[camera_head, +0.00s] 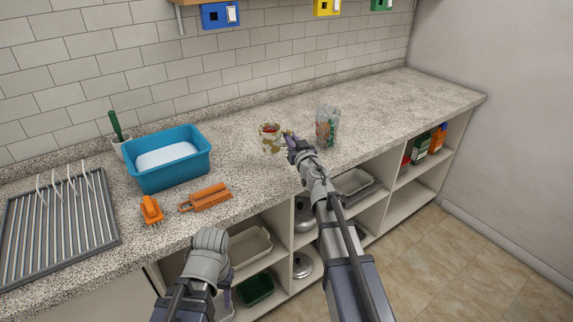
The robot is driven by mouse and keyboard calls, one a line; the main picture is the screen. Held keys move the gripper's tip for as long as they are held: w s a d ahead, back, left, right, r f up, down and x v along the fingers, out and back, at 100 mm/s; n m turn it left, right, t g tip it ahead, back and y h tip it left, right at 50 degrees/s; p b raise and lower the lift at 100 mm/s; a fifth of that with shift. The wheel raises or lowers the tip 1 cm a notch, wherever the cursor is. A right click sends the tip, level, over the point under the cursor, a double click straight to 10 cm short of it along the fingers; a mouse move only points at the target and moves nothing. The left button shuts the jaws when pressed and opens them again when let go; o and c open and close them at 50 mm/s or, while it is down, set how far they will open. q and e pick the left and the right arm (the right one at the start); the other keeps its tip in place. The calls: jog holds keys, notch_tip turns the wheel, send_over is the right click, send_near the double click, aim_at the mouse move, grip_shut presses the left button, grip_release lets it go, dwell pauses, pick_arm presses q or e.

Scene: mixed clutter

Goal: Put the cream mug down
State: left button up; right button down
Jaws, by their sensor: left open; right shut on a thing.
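The cream mug (268,135) is at the middle of the granite counter (390,104), with something reddish-brown inside its rim. My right gripper (287,139) reaches over the counter and is shut on the mug's right side. The mug looks upright. I cannot tell whether its base touches the counter. My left gripper (210,240) is in front of the counter's front edge, low in the view, away from the mug. Its fingers are hard to make out, and I see nothing held in it.
A patterned glass (327,125) stands just right of my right gripper. A blue basin (168,158), an orange brush (151,209), an orange tool (206,197) and a dish rack (58,228) are on the left. The counter's right part is clear. Open shelves lie below.

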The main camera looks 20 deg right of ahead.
jog(key=shift+f+b, duration=3.15)
jog(key=shift+f, duration=0.55)
jog(key=shift+r, duration=0.1)
jog(key=c, duration=0.9)
grip_release()
jog(key=shift+f, duration=0.2)
